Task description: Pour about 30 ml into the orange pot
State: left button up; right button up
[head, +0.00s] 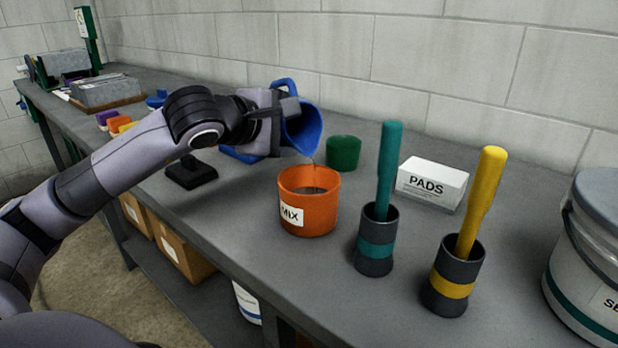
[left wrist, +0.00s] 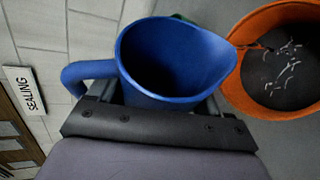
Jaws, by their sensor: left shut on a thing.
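My left gripper (head: 276,118) is shut on a blue jug (head: 304,132), which is tilted with its spout toward the orange pot (head: 309,217). The pot stands upright on the bench, labelled MIX. A thin dark stream runs from the spout down toward the pot. In the left wrist view the jug (left wrist: 140,82) shows its mouth and handle, its inside dark. The orange pot (left wrist: 284,20) is beside the spout there, with a dark grey content and pale glints. The levels in jug and pot cannot be read. My right gripper is not in view.
A green pot (head: 343,153) stands just behind the orange one. A teal-banded holder (head: 376,251) and a yellow-banded holder (head: 452,290) with upright handles stand right, near a PADS box (head: 432,184) and a white bucket (head: 590,262). A black block (head: 191,173) lies left.

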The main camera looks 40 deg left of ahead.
pick_arm(q)
jog(key=shift+a, duration=0.25)
jog(key=shift+w+a+r, duration=0.1)
jog(key=shift+a, duration=0.15)
jog(key=shift+r+m, duration=0.15)
jog(key=shift+m, duration=0.25)
dwell(1.0)
jog(key=shift+a+n+p, duration=0.1)
jog(key=shift+n+p, duration=0.2)
jog(key=shift+n, duration=0.1)
jog(key=shift+a+r+n+h, duration=0.1)
jog(key=shift+a+n+h, duration=0.1)
jog(key=shift+n+h, duration=0.25)
jog(key=shift+r+n+g+h, duration=0.2)
jog(key=shift+n+g+h, duration=0.1)
jog(key=shift+n, duration=0.25)
jog(key=shift+a, duration=0.1)
